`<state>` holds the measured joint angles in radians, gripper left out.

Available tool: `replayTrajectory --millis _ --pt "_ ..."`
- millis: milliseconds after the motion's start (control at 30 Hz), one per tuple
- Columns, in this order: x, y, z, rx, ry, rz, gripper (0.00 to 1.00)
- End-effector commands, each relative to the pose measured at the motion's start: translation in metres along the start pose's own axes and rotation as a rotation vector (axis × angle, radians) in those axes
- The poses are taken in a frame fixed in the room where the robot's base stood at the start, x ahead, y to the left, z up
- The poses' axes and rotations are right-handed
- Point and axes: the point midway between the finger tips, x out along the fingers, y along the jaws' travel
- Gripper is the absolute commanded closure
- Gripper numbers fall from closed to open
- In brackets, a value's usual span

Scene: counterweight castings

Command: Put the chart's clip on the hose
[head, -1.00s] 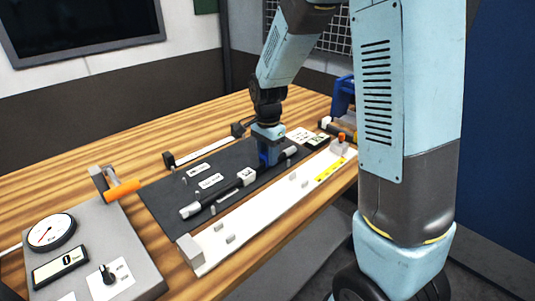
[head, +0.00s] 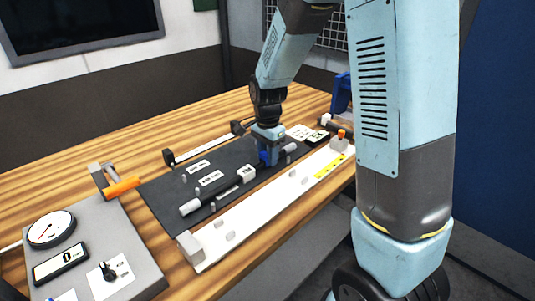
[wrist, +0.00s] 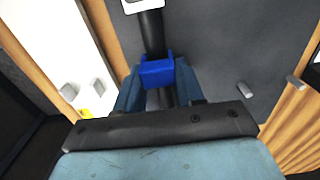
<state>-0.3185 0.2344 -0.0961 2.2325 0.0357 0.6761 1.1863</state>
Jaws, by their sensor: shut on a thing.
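A black hose (head: 222,195) with pale ends lies along the dark mat, with a white label (head: 246,172) near its middle. My gripper (head: 267,157) is over the hose, to the right of that label. In the wrist view my gripper (wrist: 158,85) is shut on a blue clip (wrist: 157,72), which sits across the line of the black hose (wrist: 152,30). Whether the clip is seated around the hose or only against it, I cannot tell. The chart (head: 299,132) appears to be the white card with small marks behind my gripper.
A white rail (head: 255,205) with small grey pegs and a yellow strip runs along the front. A grey panel (head: 95,245) with a gauge and knob stands at left, with an orange-handled lever (head: 122,187) behind it. White labels (head: 210,178) lie on the mat.

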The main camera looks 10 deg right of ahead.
Motion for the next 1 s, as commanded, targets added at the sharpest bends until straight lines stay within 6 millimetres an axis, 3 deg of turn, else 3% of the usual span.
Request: replayTrajectory --millis 433,467,733,1000 --pt "0.0057 0.0001 0.0 0.0 0.0 0.0 0.79" --pt "0.0055 0.0 0.0 0.0 0.0 0.0 0.59" --pt "0.0053 0.0 0.0 0.0 0.0 0.0 0.34" --pt "0.0046 -0.0001 0.0 0.0 0.0 0.0 0.33"
